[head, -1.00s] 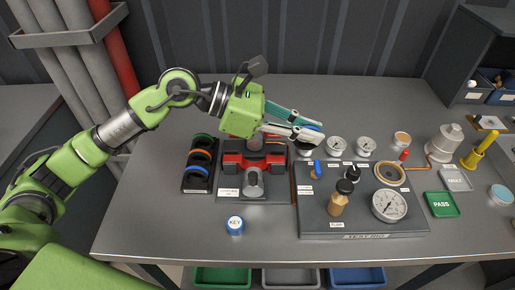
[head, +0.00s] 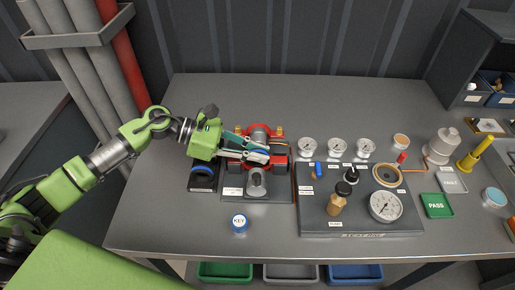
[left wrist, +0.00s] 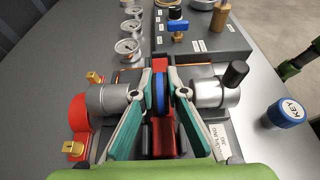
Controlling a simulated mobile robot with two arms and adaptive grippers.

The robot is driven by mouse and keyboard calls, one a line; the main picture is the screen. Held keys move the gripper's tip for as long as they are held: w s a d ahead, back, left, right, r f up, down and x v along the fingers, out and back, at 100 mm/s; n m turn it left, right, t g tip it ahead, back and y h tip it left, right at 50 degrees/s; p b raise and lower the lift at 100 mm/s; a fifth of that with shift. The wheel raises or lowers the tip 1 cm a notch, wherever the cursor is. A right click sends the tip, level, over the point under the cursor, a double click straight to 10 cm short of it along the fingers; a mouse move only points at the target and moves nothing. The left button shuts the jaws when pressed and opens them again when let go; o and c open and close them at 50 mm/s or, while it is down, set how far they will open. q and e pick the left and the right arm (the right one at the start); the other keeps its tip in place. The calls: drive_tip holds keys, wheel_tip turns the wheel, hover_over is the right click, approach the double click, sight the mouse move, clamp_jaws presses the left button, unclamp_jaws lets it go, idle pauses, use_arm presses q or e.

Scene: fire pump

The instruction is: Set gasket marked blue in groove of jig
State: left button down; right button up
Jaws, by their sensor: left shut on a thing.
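The jig is a red block between two grey metal cylinders (left wrist: 163,137), on a dark base plate (head: 280,190). My left gripper (head: 268,155) is over it, its fingers pointing right in the head view. It is shut on the blue gasket (left wrist: 160,90), a ring standing upright between the fingertips in the left wrist view. The ring is in line with the red block, between the cylinders. Whether it touches the groove I cannot tell; the fingers hide its lower part. My right gripper does not show.
A rack (head: 202,183) with another blue ring stands left of the jig, partly hidden by my gripper. A KEY cap (head: 240,223) stands in front. A test panel (head: 365,222) with fittings and a gauge (head: 385,206) lies right. Small gauges (head: 308,147) stand behind it.

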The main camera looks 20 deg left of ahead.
use_arm(q)
drive_tip(key=shift+f, duration=0.1)
drive_tip(key=shift+f, duration=0.15)
drive_tip(key=c, duration=2)
unclamp_jaws()
drive_tip(key=b+v, duration=0.3)
drive_tip(key=v, duration=0.8)
drive_tip(key=shift+b, duration=0.35)
drive_tip(key=shift+s+a+r, duration=0.15)
drive_tip(key=shift+a+r, duration=0.25)
drive_tip(key=shift+r, duration=0.05)
